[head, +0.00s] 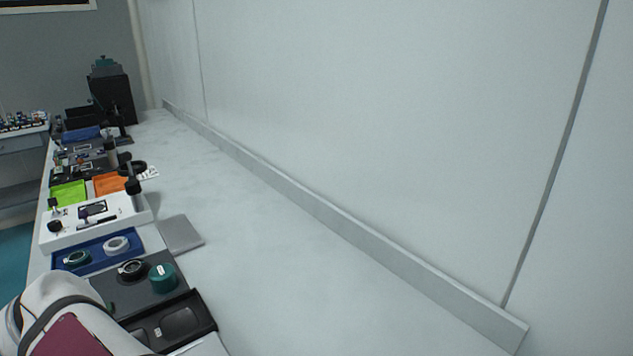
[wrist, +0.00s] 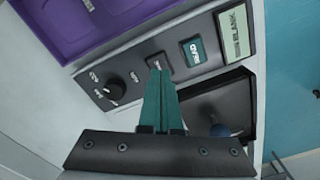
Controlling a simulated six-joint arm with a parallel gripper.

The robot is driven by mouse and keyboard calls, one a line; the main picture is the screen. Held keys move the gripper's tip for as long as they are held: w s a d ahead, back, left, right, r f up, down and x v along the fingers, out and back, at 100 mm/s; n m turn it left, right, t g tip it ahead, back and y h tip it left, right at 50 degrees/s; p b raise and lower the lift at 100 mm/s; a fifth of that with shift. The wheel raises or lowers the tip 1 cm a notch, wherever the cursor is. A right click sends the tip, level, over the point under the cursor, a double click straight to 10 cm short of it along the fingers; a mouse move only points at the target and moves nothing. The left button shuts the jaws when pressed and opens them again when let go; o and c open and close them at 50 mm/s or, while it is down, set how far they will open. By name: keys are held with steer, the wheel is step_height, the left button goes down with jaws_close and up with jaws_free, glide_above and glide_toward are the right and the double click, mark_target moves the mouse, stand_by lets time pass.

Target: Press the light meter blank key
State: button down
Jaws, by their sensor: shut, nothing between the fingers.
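In the wrist view the light meter is a grey panel (wrist: 118,72) running diagonally, with a pale green display (wrist: 236,31) that appears to read "BLANK". Next to the display is a teal key (wrist: 194,51) marked "READ". Beside that is a dark key (wrist: 162,58) with a small light label, partly hidden by my fingertips. A black round knob (wrist: 121,90) is at the panel's left end. My gripper (wrist: 156,69) has teal fingers, shut and empty, with the tips at the dark key. I cannot tell whether they touch it. The head view does not clearly show the meter.
In the wrist view a purple tray (wrist: 90,22) lies beyond the panel and a black open tray (wrist: 215,103) lies beside the fingers. In the head view a blue tray (head: 97,252), a white board (head: 70,234) and a grey plate (head: 180,234) lie along the bench.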

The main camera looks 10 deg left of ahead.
steer(key=shift+f, duration=0.9)
stand_by(0.7)
step_height(320, 180, up, 8)
stand_by(0.7)
steer(key=d+f+m, duration=0.2)
steer(key=d, duration=0.6)
steer(key=d+f+m, duration=0.2)
steer(key=d, duration=0.6)
steer(key=w+d+f+m+y, duration=0.1)
steer(key=d+f+m, duration=0.1)
steer(key=d, duration=0.6)
steer(key=shift+w+f+g, duration=0.1)
steer(key=shift+f+g, duration=0.05)
steer(key=shift+g, duration=0.15)
steer(key=s+d+f+m, duration=0.2)
steer(key=s+d+f, duration=0.2)
steer(key=shift+s+d+f+m+y, duration=0.3)
steer(key=shift+s+y, duration=0.1)
